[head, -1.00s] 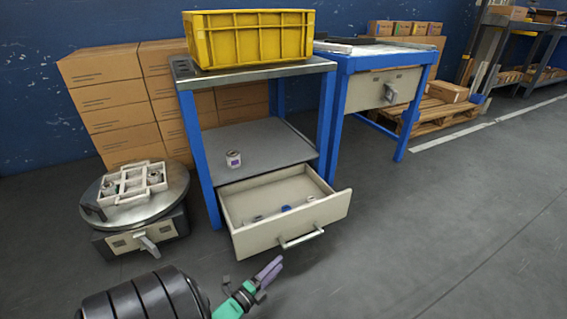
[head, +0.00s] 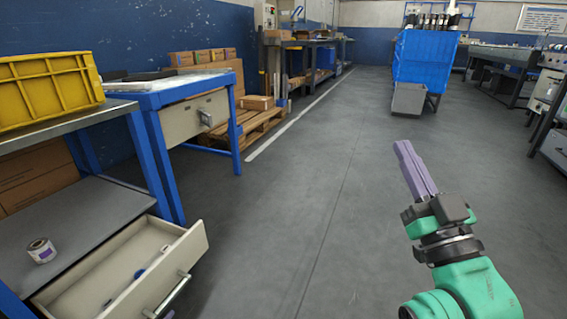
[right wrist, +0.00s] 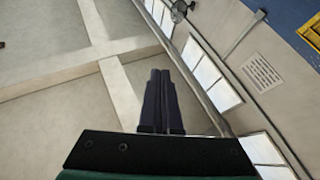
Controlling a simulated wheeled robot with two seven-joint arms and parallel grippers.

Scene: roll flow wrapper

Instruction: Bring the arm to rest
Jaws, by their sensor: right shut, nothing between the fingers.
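My right gripper (head: 418,172) is raised at the right of the head view, its lilac fingers together and pointing up. It is empty and touches nothing. In the right wrist view its dark fingers (right wrist: 161,95) lie side by side against the ceiling and a row of windows.
An open drawer (head: 190,252) juts out at the lower left, under a shelf with a small roll (head: 41,251). A yellow crate (head: 48,90) stands above. The middle floor is clear.

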